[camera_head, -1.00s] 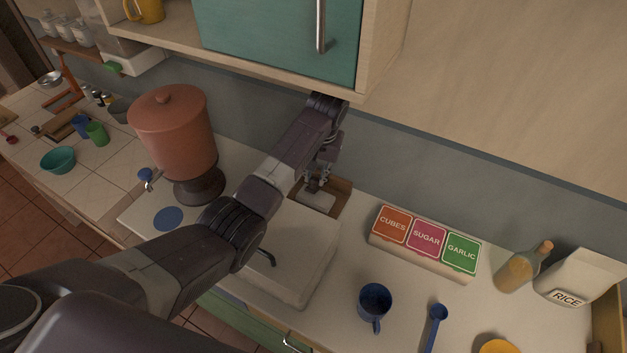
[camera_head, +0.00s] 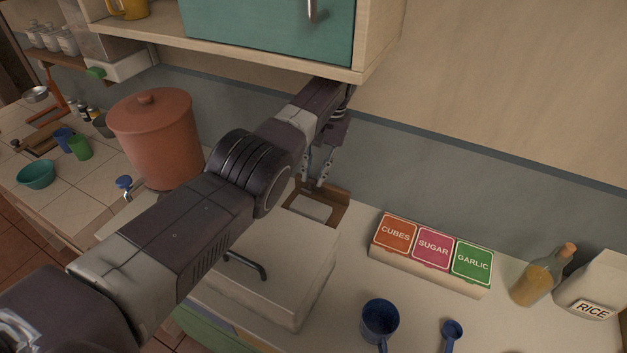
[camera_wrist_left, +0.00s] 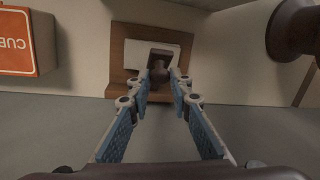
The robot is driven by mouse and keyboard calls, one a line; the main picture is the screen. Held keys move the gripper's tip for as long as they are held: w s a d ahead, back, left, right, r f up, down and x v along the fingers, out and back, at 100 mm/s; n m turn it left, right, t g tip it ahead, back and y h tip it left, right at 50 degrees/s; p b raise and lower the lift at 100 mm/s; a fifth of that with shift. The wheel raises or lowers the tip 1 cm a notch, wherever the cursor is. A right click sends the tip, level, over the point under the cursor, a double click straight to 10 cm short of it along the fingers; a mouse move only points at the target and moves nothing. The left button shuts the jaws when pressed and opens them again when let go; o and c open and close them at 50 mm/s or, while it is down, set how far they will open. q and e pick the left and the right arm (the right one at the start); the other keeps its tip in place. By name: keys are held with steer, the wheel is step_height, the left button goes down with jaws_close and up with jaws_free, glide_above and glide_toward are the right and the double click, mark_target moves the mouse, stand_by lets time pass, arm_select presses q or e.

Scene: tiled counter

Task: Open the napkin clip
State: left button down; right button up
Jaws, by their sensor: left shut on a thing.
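The napkin holder (camera_head: 336,212) is a brown wooden tray against the back wall, with white napkins (camera_head: 309,207) in it. It also shows in the left wrist view (camera_wrist_left: 117,48). The napkin clip (camera_wrist_left: 159,63) is a dark brown piece with a blocky end, seen over the white napkins in the left wrist view. My left gripper (camera_head: 315,183) reaches down over the holder from above. In the left wrist view its fingertips (camera_wrist_left: 161,79) are on both sides of the clip, shut on it. How far the clip is raised is hard to tell. My right gripper is not in view.
A teal cabinet (camera_head: 268,30) hangs close above my left arm. A box labelled cubes, sugar and garlic (camera_head: 430,257) stands to the right of the holder. A terracotta dispenser (camera_head: 157,140) stands left. A blue mug (camera_head: 380,322) is in front.

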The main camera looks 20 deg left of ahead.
arm_select(q)
steer(key=shift+w, duration=0.1)
steer(key=c, duration=1.8)
jaws_free()
steer(key=shift+o, duration=0.3)
